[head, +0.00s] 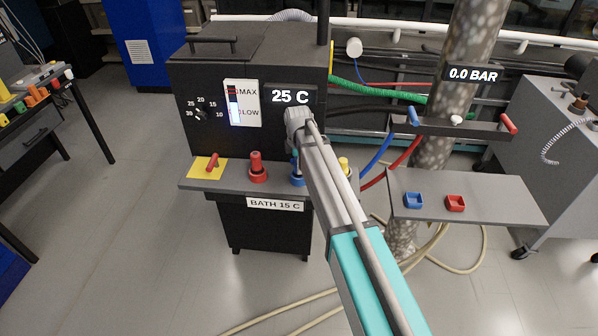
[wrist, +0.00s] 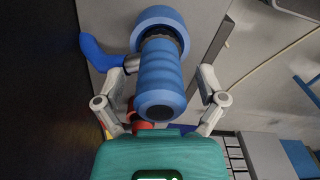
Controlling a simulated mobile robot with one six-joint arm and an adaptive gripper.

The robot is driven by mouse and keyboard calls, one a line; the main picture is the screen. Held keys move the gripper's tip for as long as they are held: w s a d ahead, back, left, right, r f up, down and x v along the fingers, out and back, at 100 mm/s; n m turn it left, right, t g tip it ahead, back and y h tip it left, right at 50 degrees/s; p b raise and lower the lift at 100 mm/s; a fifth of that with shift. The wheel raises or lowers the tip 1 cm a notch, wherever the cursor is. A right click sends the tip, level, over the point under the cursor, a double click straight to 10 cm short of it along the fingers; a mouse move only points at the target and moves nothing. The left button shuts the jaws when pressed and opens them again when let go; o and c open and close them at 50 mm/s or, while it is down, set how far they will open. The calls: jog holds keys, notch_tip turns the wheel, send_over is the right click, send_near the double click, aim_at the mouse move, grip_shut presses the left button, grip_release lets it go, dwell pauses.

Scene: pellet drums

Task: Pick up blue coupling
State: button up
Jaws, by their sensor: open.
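The blue coupling (wrist: 160,78) is a ribbed blue cylinder on a blue ring collar, seen close up in the wrist view. In the head view only a blue part of it (head: 297,181) shows on the bath's front ledge, mostly hidden behind my arm. My gripper (wrist: 167,72) is open, with one finger on each side of the coupling. Small gaps seem to remain beside it; contact is hard to tell. In the head view my arm hides the fingers.
A red coupling (head: 257,168) stands left of the blue one on the ledge (head: 225,184); a yellow one (head: 344,163) is to the right. A blue lever (wrist: 103,55) sits beside the coupling. A shelf (head: 490,205) with blue (head: 414,201) and red (head: 455,203) holders is at right.

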dwell(0.4)
grip_shut()
jog(key=shift+r, duration=0.2)
dwell(0.4)
jog(key=s+d+r+p, duration=0.1)
jog(key=s+r+p, duration=1.1)
jog(key=s+p, duration=0.1)
jog(key=shift+s+d+r, duration=0.15)
jog(key=shift+s+r, duration=0.2)
jog(key=shift+s, duration=0.1)
dwell(0.5)
